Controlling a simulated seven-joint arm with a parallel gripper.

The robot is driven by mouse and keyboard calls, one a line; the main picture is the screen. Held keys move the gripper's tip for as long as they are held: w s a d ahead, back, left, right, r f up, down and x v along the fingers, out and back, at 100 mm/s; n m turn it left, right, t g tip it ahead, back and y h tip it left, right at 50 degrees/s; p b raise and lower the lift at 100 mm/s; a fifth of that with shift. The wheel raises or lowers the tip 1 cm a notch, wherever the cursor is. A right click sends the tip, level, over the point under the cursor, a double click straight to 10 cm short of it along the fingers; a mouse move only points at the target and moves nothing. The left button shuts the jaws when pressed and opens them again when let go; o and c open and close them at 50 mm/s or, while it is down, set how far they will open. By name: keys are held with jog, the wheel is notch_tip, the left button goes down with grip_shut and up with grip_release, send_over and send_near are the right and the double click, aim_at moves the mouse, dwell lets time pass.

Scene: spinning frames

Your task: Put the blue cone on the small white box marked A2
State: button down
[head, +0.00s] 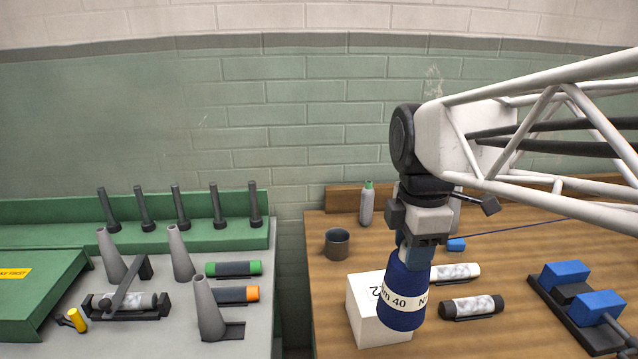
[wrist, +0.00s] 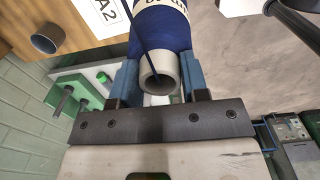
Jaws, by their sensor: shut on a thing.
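The blue cone (head: 403,282) is a yarn cone with a pale printed band reading partly "40". My gripper (head: 415,240) is shut on its narrow upper end and holds it roughly upright, wide end down. In the wrist view the cone (wrist: 160,32) sits between the two blue fingers of my gripper (wrist: 160,78), its grey hollow tip toward the camera. The small white box (head: 364,325) stands on the wooden table, partly hidden behind the cone. The box's A2 label (wrist: 102,14) shows in the wrist view, left of the cone. Whether cone and box touch is unclear.
A dark cup (head: 337,244) and a grey bottle (head: 366,204) stand behind the box on the wooden table (head: 325,290). Marbled cylinders (head: 471,307) lie right of the cone. A blue-block device (head: 578,305) is farther right. Grey cones (head: 180,254) stand on the left bench.

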jog(key=w+f, duration=0.1)
jog(key=w, duration=1)
jog(key=shift+w, duration=0.25)
jog(key=shift+d+f, duration=0.1)
jog(key=shift+f, duration=0.05)
jog(key=shift+f, duration=1.8)
jog(key=c, duration=0.6)
grip_release()
notch_tip(320, 180, up, 12)
jog(key=shift+r, duration=0.15)
jog(key=shift+s, duration=0.15)
